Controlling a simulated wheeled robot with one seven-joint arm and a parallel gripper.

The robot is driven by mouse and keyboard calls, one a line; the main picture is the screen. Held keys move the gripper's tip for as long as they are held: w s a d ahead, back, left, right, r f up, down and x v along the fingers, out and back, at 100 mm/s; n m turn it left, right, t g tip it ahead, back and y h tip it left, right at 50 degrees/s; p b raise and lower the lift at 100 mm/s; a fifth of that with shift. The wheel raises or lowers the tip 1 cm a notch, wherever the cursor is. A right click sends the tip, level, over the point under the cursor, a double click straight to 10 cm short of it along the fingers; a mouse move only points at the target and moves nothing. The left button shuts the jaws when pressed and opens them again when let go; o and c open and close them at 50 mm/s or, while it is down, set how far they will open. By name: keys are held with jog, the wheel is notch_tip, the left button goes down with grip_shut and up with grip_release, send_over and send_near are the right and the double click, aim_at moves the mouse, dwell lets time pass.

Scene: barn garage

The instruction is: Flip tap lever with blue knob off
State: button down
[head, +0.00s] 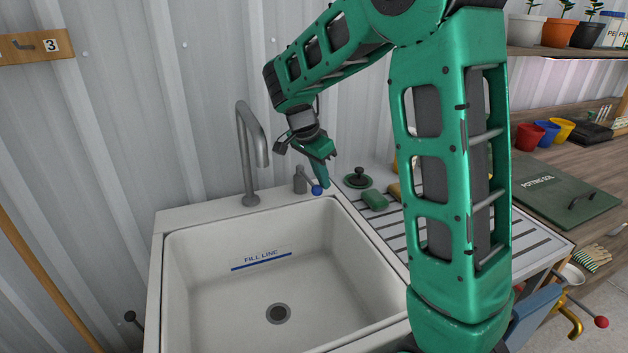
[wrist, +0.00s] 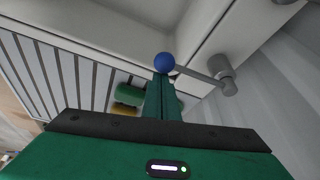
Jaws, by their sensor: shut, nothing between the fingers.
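The tap lever's blue knob (head: 317,190) is at the back right corner of the white sink (head: 180,215). Its grey post (head: 300,180) stands on the sink's back ledge, right of the tall curved spout (head: 250,150). My gripper (head: 325,182) is shut and empty, with its fingertips right beside the knob. In the wrist view, the blue knob (wrist: 164,62) is at the tips of the shut green fingers (wrist: 161,78). The lever rod (wrist: 200,76) runs from the knob to the grey post (wrist: 222,72). I cannot tell whether fingertips and knob touch.
A green sponge (head: 374,201) and a dark green lidded object (head: 358,179) lie on the ribbed drainboard (head: 410,240), right of the gripper. The sink basin is empty, with a drain (head: 278,314) and a blue fill line. A corrugated wall stands close behind the tap.

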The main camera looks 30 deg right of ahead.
jog(key=shift+a, duration=0.35)
dwell(0.3)
notch_tip(320, 180, up, 10)
jog(key=shift+d, duration=0.3)
dwell(0.4)
jog(key=s+d+n, duration=0.2)
jog(key=s+d, duration=0.3)
jog(key=s, duration=0.4)
jog(key=s+a+f+n+y, duration=0.1)
jog(key=s+f, duration=0.4)
jog(key=s, duration=0.7)
jog(key=s+a+f+n+y, duration=0.1)
jog(key=s+f+n+y, duration=0.2)
jog(key=s, duration=0.9)
jog(key=f+n, duration=0.1)
jog(key=n, duration=0.2)
jog(key=shift+s+a+f+n+g, duration=0.3)
jog(key=shift+s+a+f, duration=0.05)
jog(key=shift+s+a, duration=0.05)
